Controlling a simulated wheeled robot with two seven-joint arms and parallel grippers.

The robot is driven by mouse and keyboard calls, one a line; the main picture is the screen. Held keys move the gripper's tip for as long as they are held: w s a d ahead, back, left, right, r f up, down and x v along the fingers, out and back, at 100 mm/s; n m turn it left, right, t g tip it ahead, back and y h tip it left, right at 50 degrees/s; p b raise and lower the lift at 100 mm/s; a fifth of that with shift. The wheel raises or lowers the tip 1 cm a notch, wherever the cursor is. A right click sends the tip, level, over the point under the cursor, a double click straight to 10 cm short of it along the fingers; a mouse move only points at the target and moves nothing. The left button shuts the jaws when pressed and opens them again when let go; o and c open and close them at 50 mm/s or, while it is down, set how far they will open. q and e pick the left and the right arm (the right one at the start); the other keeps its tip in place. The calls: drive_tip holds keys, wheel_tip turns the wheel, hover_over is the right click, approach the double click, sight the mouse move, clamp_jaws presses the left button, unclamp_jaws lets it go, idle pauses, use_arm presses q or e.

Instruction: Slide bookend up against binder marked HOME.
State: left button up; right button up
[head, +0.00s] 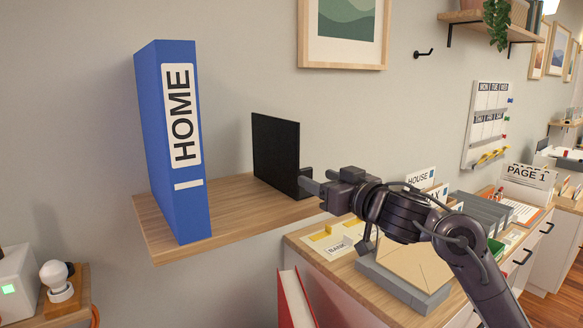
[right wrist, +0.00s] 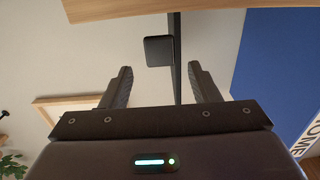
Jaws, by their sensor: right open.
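The blue binder marked HOME (head: 178,140) stands upright on the left part of the wooden wall shelf (head: 232,212); its blue side also shows in the right wrist view (right wrist: 275,65). The black bookend (head: 276,152) stands upright on the same shelf, to the right of the binder, with a clear gap between them. My right gripper (head: 308,183) is at the bookend's front edge. In the right wrist view the bookend (right wrist: 176,75) lies edge-on between my open fingers (right wrist: 160,72), with a small dark block on its side. Contact cannot be told. My left gripper is not in view.
Below and right of the shelf, a cabinet top (head: 345,275) holds a grey tray (head: 400,285), cards and grey files (head: 482,213). A red binder (head: 296,300) stands below the shelf. A lamp (head: 55,280) is at lower left. The shelf between binder and bookend is bare.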

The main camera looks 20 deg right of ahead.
sight(306, 173)
drive_tip(key=x, duration=0.3)
drive_tip(key=shift+p, duration=0.35)
drive_tip(key=shift+w+a+r, duration=0.15)
drive_tip(key=shift+w, duration=0.15)
drive_tip(key=p+x, duration=0.1)
drive_tip(key=x, duration=0.2)
drive_tip(key=shift+w+a+p, duration=0.1)
drive_tip(key=shift+w+p, duration=0.25)
drive_tip(key=shift+w, duration=0.05)
drive_tip(key=shift+w+a, duration=0.1)
drive_tip(key=shift+w, duration=0.15)
drive_tip(key=shift+s, duration=0.25)
drive_tip(key=shift+c, duration=0.2)
clamp_jaws()
drive_tip(key=s+a, duration=0.1)
drive_tip(key=a, duration=0.3)
drive_tip(key=s+a, duration=0.2)
drive_tip(key=a, duration=0.3)
drive_tip(key=s+a+b, duration=0.1)
drive_tip(key=s+a, duration=0.1)
drive_tip(key=a, duration=0.2)
drive_tip(key=shift+a, duration=0.4)
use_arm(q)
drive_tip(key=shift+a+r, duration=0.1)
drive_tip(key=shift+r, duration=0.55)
use_arm(e)
drive_tip(key=shift+f, duration=0.2)
